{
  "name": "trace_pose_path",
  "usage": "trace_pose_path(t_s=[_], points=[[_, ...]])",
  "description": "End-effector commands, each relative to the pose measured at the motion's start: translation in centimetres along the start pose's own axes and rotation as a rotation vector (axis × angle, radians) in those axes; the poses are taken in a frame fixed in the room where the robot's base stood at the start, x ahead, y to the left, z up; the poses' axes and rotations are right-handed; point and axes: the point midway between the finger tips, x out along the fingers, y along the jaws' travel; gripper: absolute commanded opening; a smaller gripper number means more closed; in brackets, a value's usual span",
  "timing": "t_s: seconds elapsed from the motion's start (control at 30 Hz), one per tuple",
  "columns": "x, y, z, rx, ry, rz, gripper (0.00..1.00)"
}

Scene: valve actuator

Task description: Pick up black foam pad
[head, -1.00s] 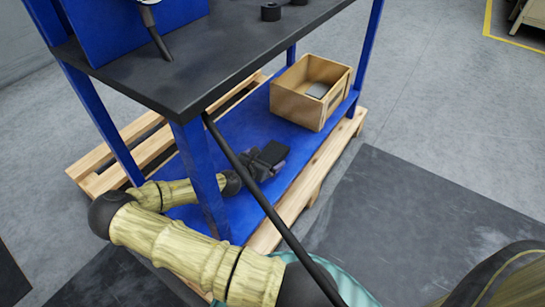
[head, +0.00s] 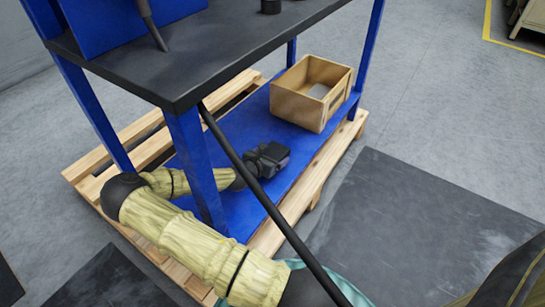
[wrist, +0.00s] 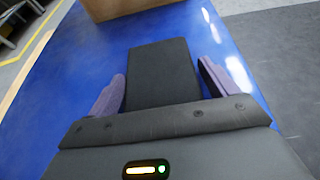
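The black foam pad (wrist: 162,72) is a dark flat rectangle in the wrist view. It lies over the blue lower shelf, between the two purple fingers of my gripper (wrist: 162,90). The fingers are apart, one on each side of the pad, with a small gap showing beside the right finger. The left finger is very close to the pad's edge, and I cannot tell whether it touches. The pad's near end is hidden by the gripper body. In the head view my gripper (head: 262,160) is low over the shelf and a dark shape, likely the pad, shows at its front.
A wooden box (head: 312,92) stands on the blue shelf (head: 285,183) beyond my gripper. The dark tabletop (head: 190,75) is above, and a blue table leg (head: 196,170) stands close to my arm. Wooden pallet boards (head: 310,175) edge the shelf.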

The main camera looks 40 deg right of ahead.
Motion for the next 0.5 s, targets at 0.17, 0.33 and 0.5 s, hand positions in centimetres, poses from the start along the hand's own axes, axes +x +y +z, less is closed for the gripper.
trace_pose_path(t_s=[0.17, 0.33, 0.5], points=[[0.00, -0.01, -0.01, 0.000, 0.000, 0.000, 0.50], [0.00, -0.01, 0.00, 0.000, 0.000, 0.000, 0.50], [-0.17, 0.00, 0.41, 0.000, 0.000, 0.000, 0.50]])
